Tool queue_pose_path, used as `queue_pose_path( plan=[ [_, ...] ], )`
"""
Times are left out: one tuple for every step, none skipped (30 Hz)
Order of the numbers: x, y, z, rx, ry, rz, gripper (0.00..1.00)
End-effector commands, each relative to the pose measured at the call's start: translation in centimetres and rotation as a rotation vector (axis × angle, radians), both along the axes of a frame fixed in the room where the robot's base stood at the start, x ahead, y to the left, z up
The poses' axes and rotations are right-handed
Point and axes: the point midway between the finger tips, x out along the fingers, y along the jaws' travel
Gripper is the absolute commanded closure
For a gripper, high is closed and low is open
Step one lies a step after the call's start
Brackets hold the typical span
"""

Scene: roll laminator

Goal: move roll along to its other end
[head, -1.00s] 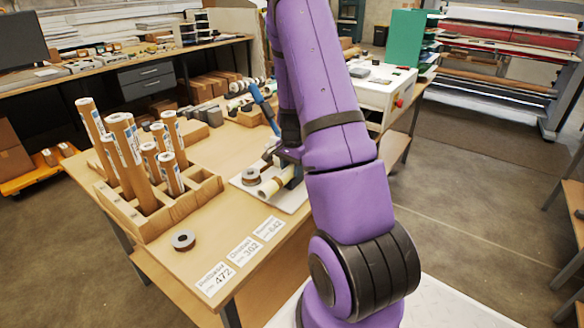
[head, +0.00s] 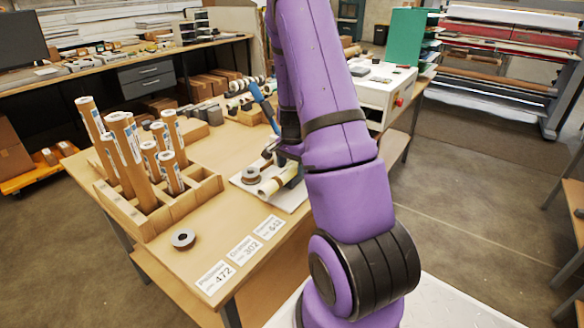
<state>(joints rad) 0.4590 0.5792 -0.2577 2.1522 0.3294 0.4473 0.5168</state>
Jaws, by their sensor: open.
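A pale roll (head: 272,187) lies on a white board (head: 292,206) on the wooden table, beside a dark tape ring. My gripper (head: 284,160) is at the board, just behind and above the roll; it is small and partly hidden by my purple arm, and its jaws are open. I cannot tell whether the fingers touch the roll. The roll's right end is near my arm and partly covered.
A wooden rack (head: 145,222) with several upright cardboard rolls stands at the left. A white machine (head: 384,88) with a red button stands at the back right.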

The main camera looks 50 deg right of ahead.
Motion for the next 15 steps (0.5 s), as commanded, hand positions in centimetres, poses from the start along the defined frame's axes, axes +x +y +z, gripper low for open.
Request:
queue_pose_path(
  plan=[
    [0.1, 0.0, 0.6, -0.002, -0.002, 0.001, 0.27],
    [0.1, 0.0, 1.1, -0.003, -0.003, 0.001, 0.27],
    [0.1, -0.1, 1.7, -0.004, -0.003, 0.001, 0.27],
    [0.1, 0.0, 2.3, -0.003, -0.004, 0.002, 0.27],
    [0.1, 0.0, 2.8, -0.004, -0.004, 0.002, 0.27],
    [0.1, 0.0, 3.6, -0.004, -0.005, 0.001, 0.27],
    [0.1, -0.1, 4.2, -0.004, -0.005, 0.001, 0.27],
    [0.1, 0.0, 4.8, -0.004, -0.004, 0.001, 0.27],
    [0.1, 0.0, 5.6, -0.004, -0.005, 0.002, 0.27],
    [0.1, 0.0, 6.1, -0.004, -0.004, 0.002, 0.27],
    [0.1, 0.0, 6.6, -0.003, -0.004, 0.001, 0.27],
    [0.1, 0.0, 7.3, -0.004, -0.004, 0.0, 0.27],
    [0.1, 0.0, 7.7, -0.003, -0.004, 0.0, 0.27],
    [0.1, 0.0, 8.1, -0.002, -0.003, 0.001, 0.27],
    [0.1, 0.0, 8.6, -0.003, -0.003, 0.002, 0.27]
  ],
)
